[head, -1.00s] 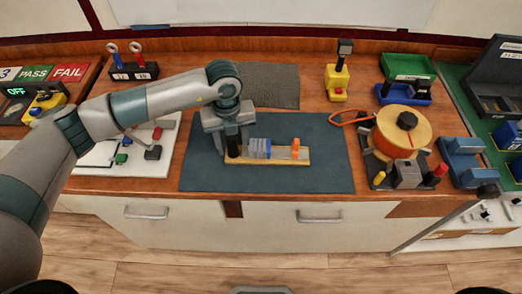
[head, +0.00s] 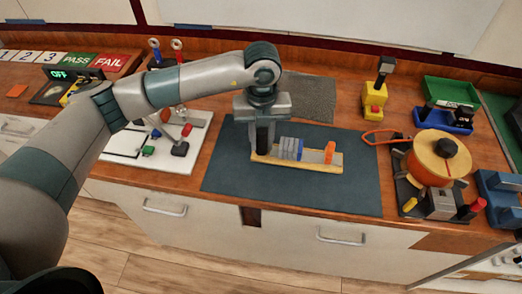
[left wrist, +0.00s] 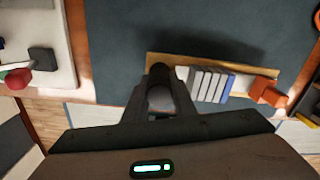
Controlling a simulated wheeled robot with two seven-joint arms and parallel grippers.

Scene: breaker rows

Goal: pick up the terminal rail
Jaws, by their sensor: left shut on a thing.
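The terminal rail (head: 297,164) is a pale yellow strip bearing a row of grey and blue blocks, with an orange block near its right end. A dark upright post stands at its left end. My left gripper (head: 264,142) points down over that end and is shut on the post. In the left wrist view, the rail (left wrist: 207,85) extends right from my left gripper (left wrist: 160,92), whose fingers close around the dark post. A dark shadow lies on the mat behind the rail. I cannot tell whether the rail touches the mat. My right gripper is out of view.
The dark mat (head: 225,180) is clear around the rail. An orange spool (head: 440,160) stands to the right, with a yellow device (head: 374,98) behind. A white board (head: 140,168) with small coloured parts lies left. The bench's front edge is close.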

